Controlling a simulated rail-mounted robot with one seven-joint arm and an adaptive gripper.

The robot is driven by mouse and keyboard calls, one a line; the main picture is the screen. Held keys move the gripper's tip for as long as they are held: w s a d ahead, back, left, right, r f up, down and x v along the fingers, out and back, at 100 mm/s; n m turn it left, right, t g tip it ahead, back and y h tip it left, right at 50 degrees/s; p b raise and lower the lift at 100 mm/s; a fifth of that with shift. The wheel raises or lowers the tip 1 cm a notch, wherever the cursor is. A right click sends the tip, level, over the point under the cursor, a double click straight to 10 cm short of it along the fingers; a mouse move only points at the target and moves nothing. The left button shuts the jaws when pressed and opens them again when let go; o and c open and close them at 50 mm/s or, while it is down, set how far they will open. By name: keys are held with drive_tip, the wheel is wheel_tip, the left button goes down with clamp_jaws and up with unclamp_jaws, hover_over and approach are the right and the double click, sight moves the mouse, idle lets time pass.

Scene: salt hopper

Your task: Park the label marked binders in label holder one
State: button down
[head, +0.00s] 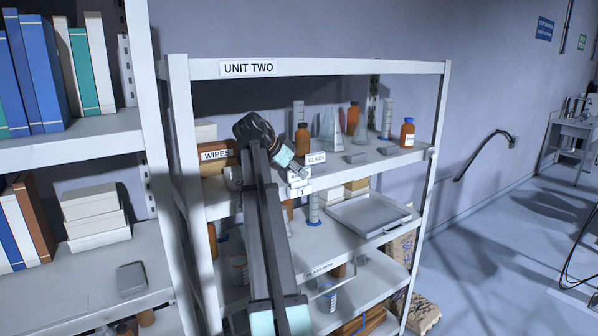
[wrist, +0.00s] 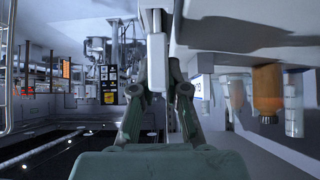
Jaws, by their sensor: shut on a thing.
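My gripper (head: 291,172) is at the front edge of the middle shelf of the unit marked UNIT TWO, just left of the GLASS label (head: 316,158). In the wrist view my gripper (wrist: 160,88) is shut on a pale, narrow piece, the label (wrist: 157,62), seen nearly edge-on. Its wording cannot be read, so I cannot confirm that it says binders. A small white holder (head: 299,192) with a dark mark, perhaps a numeral, shows just below the gripper at the shelf edge. Whether the label touches it cannot be told.
The WIPES label (head: 216,155) is left of my arm on the same shelf. An amber bottle (head: 302,139), flasks and cylinders stand behind the edge. A grey tray (head: 368,213) lies on the shelf below. A binder shelf (head: 75,140) stands at left. Floor at right is mostly open.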

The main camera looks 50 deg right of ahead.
drive_tip(key=shift+f+b, duration=0.35)
drive_tip(key=shift+f, duration=0.6)
drive_tip(key=c, duration=0.6)
unclamp_jaws()
drive_tip(key=shift+a+r, duration=0.1)
drive_tip(key=p+v, duration=0.2)
drive_tip(key=v, duration=0.3)
drive_tip(key=shift+a+r, duration=0.25)
idle(0.9)
drive_tip(key=v, duration=0.7)
drive_tip(key=shift+w+a+r, duration=0.1)
drive_tip(key=shift+a+r, duration=0.05)
drive_tip(key=shift+a, duration=0.05)
